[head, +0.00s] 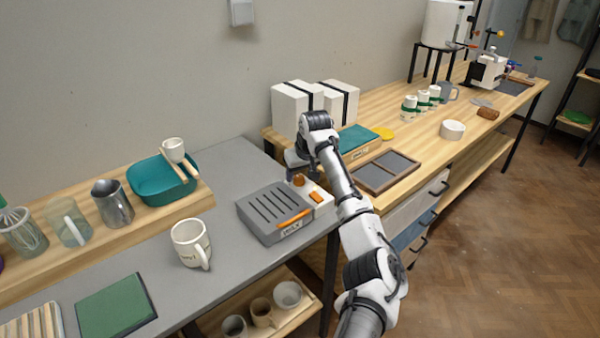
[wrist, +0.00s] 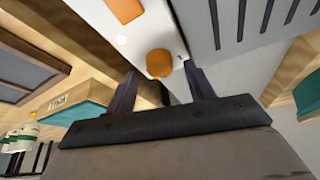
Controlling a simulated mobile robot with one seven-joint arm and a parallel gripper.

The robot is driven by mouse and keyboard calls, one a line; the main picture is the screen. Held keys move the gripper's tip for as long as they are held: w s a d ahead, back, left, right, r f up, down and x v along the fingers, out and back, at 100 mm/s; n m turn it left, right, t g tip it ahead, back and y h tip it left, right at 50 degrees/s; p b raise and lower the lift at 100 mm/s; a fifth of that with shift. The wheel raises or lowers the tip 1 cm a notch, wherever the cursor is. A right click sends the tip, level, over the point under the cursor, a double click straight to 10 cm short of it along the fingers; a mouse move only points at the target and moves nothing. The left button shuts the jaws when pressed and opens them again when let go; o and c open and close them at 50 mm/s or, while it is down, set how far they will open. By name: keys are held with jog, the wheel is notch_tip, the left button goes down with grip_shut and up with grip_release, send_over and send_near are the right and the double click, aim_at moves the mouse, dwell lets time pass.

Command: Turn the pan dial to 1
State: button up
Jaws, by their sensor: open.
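The wax pan (head: 262,222) is a grey slotted box with a white control panel at its right side, on the grey bench. Its round orange dial (head: 299,180) sits on that panel, and also shows in the wrist view (wrist: 159,62). My gripper (head: 297,164) is just above the dial, pointing down at the panel. In the wrist view its two dark fingers (wrist: 160,76) are apart, with the dial showing between and just beyond their tips. I cannot tell whether they touch it. The dial's marks and setting are too small to read.
An orange rectangular switch (head: 316,197) and a small white light (wrist: 122,40) are beside the dial. An orange-handled tool (head: 294,218) lies along the pan's front. A mug (head: 191,243) stands left of the pan. White boxes (head: 292,107) stand behind my gripper.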

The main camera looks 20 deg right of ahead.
jog(key=shift+x, duration=0.8)
jog(key=c, duration=1)
jog(key=shift+o, duration=0.2)
jog(key=shift+r+n+p, duration=0.1)
jog(key=shift+n+p, duration=0.2)
jog(key=shift+d+n+y+p, duration=0.1)
jog(key=shift+n+y+p, duration=0.4)
jog(key=shift+n, duration=0.5)
jog(key=n+g+y, duration=0.1)
jog(key=n, duration=0.2)
jog(key=shift+w+n, duration=0.1)
jog(key=shift+n, duration=0.2)
jog(key=n, duration=0.2)
jog(key=n+g+y+b, duration=0.1)
jog(key=n, duration=0.2)
jog(key=shift+d+y, duration=0.15)
jog(key=shift+y, duration=0.15)
jog(key=shift+w+n+g+b, duration=0.1)
jog(key=shift+n+g+b, duration=0.2)
jog(key=shift+n+g, duration=0.15)
